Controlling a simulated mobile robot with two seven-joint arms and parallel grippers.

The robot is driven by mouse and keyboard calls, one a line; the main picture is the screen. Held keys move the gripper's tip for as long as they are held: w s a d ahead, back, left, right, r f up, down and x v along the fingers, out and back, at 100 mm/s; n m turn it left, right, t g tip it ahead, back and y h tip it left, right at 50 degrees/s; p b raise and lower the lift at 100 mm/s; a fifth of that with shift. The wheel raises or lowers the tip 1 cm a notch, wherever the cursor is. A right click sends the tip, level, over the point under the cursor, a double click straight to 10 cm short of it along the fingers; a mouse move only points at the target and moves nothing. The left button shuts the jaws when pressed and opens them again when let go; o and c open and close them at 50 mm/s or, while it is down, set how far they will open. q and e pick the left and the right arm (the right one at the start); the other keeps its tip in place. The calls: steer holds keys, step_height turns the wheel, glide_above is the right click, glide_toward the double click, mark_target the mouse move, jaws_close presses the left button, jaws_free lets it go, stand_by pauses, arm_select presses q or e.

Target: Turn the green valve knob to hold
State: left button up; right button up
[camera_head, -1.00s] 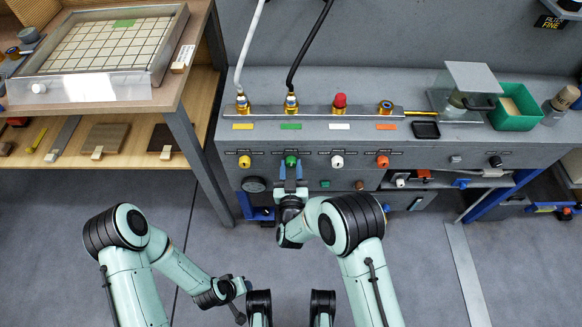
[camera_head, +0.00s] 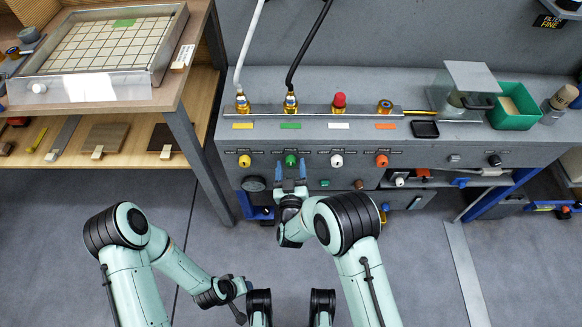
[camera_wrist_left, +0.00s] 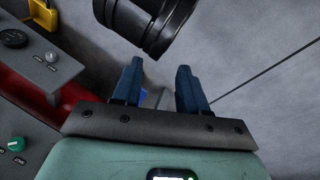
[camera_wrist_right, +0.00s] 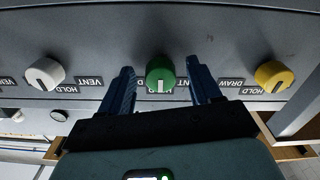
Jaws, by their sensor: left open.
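The green valve knob (camera_head: 291,160) sits on the grey bench front, below the green label. In the right wrist view the green knob (camera_wrist_right: 160,72) has a white pointer line facing down in the picture, at a partly covered label that seems to read HOLD. My right gripper (camera_head: 291,169) is open in front of the knob. Its fingers (camera_wrist_right: 161,80) stand on either side with gaps, not touching it. My left gripper (camera_head: 240,298) is low over the floor, open and empty; its fingers show in the left wrist view (camera_wrist_left: 158,80).
A yellow knob (camera_head: 244,161) is left of the green one; white (camera_head: 336,161) and orange (camera_head: 382,161) knobs are right. White and black hoses rise from fittings above. A wooden workbench (camera_head: 196,60) with a gridded tray stands at left. Open floor lies in front.

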arm_select(q)
steer(key=s+r+p, duration=0.1)
steer(key=s+d+r, duration=0.1)
steer(key=shift+s+d+g+h+p, duration=0.2)
steer(key=shift+s+g+h+p, duration=0.1)
steer(key=shift+s+p, duration=0.1)
arm_select(e)
steer(key=s, duration=1.3)
steer(key=shift+s, duration=0.2)
